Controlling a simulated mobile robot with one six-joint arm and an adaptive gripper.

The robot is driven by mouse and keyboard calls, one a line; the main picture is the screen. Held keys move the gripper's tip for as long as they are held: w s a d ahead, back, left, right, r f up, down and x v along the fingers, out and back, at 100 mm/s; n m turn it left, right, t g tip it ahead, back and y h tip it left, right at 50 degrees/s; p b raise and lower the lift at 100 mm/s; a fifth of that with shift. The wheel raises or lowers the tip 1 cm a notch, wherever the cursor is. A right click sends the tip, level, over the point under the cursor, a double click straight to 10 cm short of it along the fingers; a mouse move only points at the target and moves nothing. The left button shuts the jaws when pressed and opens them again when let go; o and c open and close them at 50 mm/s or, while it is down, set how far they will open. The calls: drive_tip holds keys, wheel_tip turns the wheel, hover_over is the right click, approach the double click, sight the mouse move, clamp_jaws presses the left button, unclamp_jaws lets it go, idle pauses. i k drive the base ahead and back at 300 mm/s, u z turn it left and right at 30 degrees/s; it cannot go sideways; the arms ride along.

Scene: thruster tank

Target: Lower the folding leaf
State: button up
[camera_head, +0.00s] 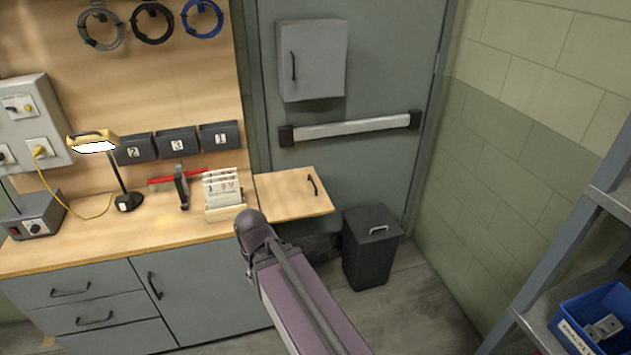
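The folding leaf (285,198) is a light wood panel at the right end of the workbench. It stands out roughly level with the bench top, in front of the grey door. A dark handle (312,185) sits near its right edge. What holds the leaf from below is hidden. A part of my arm rises from the bottom edge to just below the leaf's left front corner; I cannot tell whether they touch. My gripper is not in view.
A black bin (371,250) stands on the floor right of the leaf. A card holder (224,197) sits on the workbench (150,228) beside the leaf. A lamp (125,195) stands further left. A shelf with a blue bin (590,320) is at the right. Some floor between is clear.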

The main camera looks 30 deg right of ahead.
sight(297, 193)
drive_tip(key=u, duration=0.05)
drive_tip(key=i, duration=1)
drive_tip(key=z, duration=0.05)
